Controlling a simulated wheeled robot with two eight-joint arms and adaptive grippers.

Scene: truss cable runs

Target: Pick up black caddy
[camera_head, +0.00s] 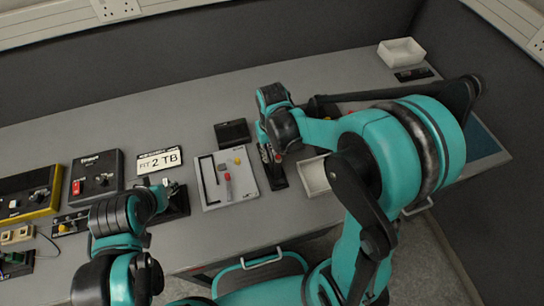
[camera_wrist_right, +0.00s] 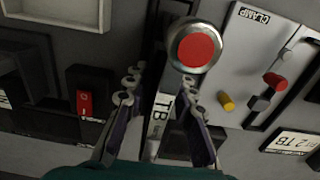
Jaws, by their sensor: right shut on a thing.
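The black caddy (camera_head: 276,177) is a long, narrow dark piece at the middle of the bench, just right of the grey clamp plate. In the right wrist view a narrow pale strip lettered "TB" (camera_wrist_right: 159,112) shows between the fingers. My right gripper (camera_head: 271,155) points down over it, with its fingers (camera_wrist_right: 160,112) closed on both sides of the caddy. I cannot tell whether the caddy is clear of the bench. My left gripper (camera_head: 172,188) is low over a dark block at left; its jaw opening is too small to tell.
A grey clamp plate (camera_head: 209,196) with red and yellow parts lies left of the caddy. It shows in the wrist view (camera_wrist_right: 235,75). A "FIT 2 TB" sign (camera_head: 160,160), a black box (camera_head: 232,133) and a white tray (camera_head: 312,178) are near. Control boxes (camera_head: 97,172) crowd the left.

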